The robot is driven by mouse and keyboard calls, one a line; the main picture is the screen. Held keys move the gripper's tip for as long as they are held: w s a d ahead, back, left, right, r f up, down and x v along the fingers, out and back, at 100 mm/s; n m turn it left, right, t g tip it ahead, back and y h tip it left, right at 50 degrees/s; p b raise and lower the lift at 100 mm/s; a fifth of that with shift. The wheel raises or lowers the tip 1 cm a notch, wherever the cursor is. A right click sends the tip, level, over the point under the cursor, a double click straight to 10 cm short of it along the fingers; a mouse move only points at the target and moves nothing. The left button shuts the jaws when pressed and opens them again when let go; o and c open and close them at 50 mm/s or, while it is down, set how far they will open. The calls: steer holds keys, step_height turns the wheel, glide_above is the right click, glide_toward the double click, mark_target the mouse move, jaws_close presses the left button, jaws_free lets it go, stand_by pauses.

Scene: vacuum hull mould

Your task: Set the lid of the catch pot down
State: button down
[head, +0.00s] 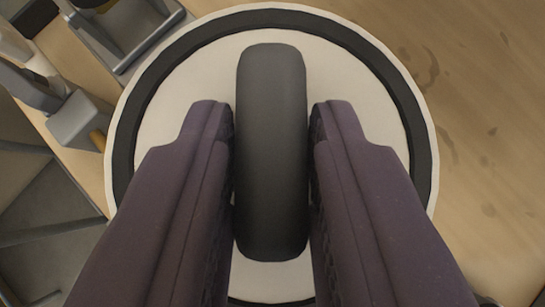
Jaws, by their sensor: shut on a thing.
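The lid (345,90) is a round cream disc with a black ring near its rim, seen from above in the head view. A dark, rounded, upright handle (271,140) stands across its middle. My gripper (272,125) has its two purple-grey fingers on either side of this handle and is shut on it. The lower part of the lid is hidden behind the fingers. The pot's body is not visible, and I cannot tell whether the lid touches anything beneath it.
A wooden surface (480,110) with dark stains lies to the right and looks clear. At the left, close to the lid's edge, are grey metal clamp-like parts (80,118) and a grey bracket (128,30). A darker framed area (45,225) lies at the lower left.

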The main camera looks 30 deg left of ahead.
steer(key=shift+f, duration=0.25)
stand_by(0.5)
steer(key=c, duration=0.8)
jaws_free()
steer(key=shift+c, duration=0.2)
steer(key=shift+r, duration=0.1)
steer(key=p+v, duration=0.2)
steer(key=v, duration=0.5)
steer(key=shift+s+d+r+p, duration=0.15)
steer(key=shift+s+r+p, duration=0.05)
steer(key=shift+s+p, duration=0.1)
steer(key=shift+w, duration=0.15)
